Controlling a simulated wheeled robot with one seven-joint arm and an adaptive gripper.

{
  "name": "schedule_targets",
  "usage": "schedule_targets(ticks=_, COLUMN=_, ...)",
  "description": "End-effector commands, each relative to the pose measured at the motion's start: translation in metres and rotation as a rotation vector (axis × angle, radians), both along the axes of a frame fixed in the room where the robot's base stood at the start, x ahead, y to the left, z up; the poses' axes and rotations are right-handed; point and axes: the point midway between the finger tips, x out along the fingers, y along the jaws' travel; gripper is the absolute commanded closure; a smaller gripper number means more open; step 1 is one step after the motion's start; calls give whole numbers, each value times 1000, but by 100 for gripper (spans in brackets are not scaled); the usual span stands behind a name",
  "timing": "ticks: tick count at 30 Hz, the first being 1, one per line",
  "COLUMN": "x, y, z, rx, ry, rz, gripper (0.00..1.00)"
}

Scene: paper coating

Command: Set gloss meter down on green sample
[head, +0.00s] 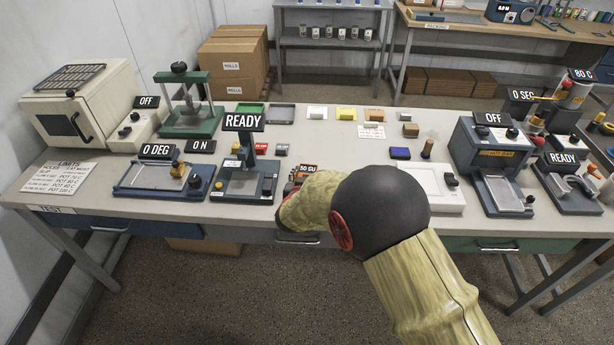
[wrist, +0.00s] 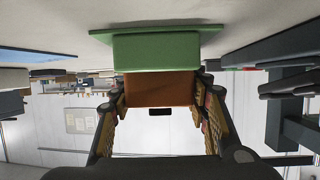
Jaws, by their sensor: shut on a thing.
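The gloss meter (wrist: 160,90) is an orange-brown block between the two fingers of my gripper (wrist: 160,100) in the wrist view. My gripper is shut on its sides. The green sample (wrist: 155,52) is a green block with a wider flat base on the pale tabletop. In this upside-down view, the meter meets the sample's upper side; I cannot tell whether they touch or a thin gap remains. In the head view, my arm hides most of the gripper and the sample; a small tag beginning with 50 (head: 308,168) shows beside the gripper.
A test stand tagged READY (head: 247,172) stands just left of my gripper. A white flat device (head: 425,186) lies to the right, partly behind my arm. The middle of the bench (head: 330,150) has bare room.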

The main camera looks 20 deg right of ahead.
Motion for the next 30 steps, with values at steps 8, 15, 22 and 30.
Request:
schedule_targets(ticks=8, x=0, y=0, z=0, rx=0, ry=-2, rz=0, gripper=94)
schedule_targets(ticks=15, x=0, y=0, z=0, rx=0, ry=-1, rz=0, gripper=45)
schedule_targets(ticks=22, x=0, y=0, z=-1, rx=0, ry=0, rz=0, gripper=32)
schedule_targets(ticks=30, x=-1, y=0, z=-2, rx=0, ry=2, rz=0, gripper=32)
